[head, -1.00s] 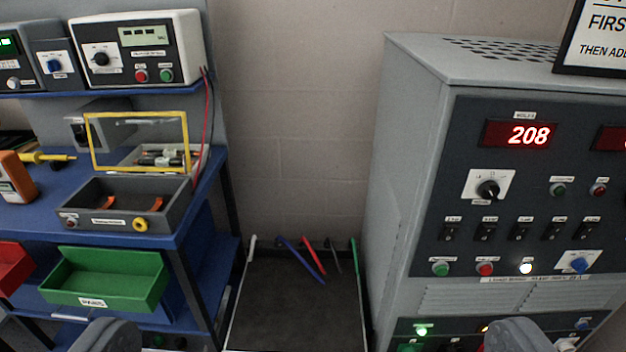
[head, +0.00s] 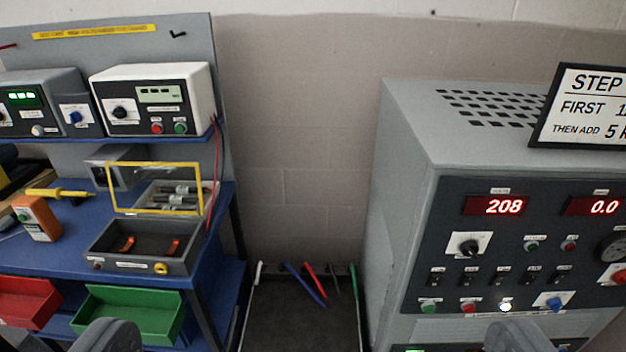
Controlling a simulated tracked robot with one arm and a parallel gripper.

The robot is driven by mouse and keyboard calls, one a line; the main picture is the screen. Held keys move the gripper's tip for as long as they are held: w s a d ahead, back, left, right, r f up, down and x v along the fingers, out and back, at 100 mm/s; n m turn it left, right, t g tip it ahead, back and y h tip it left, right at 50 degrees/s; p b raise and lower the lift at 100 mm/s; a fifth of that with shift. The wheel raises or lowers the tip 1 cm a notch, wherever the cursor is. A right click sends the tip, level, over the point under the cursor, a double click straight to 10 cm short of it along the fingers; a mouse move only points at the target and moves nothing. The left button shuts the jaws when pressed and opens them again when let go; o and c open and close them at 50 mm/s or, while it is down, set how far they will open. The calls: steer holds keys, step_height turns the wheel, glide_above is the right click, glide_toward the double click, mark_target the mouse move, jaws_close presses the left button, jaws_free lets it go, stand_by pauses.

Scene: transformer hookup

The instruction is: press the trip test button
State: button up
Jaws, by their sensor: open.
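My gripper (head: 310,336) is open and empty, its two fingers wide apart at the bottom edge, well short of any button. The grey cabinet (head: 400,180) on the right has a dark control panel with a red display reading 208 (head: 494,206) and another reading 0.0 (head: 603,206). Its lower row has a green button (head: 429,308), a red button (head: 468,307), a lit white lamp (head: 505,307) and a blue knob (head: 554,302). A white bench instrument (head: 200,85) at left has a red button (head: 157,128) and a green button (head: 180,128). Labels are too small to read, so I cannot tell which is the trip test button.
A blue bench (head: 60,245) on the left holds an open grey box (head: 190,262), an orange meter (head: 38,218), and red (head: 25,300) and green bins (head: 130,312). Coloured leads (head: 315,285) hang between bench and cabinet. A step sign (head: 590,108) stands on the cabinet.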

steer(key=shift+f, duration=0.1)
jaws_close()
stand_by(1.7)
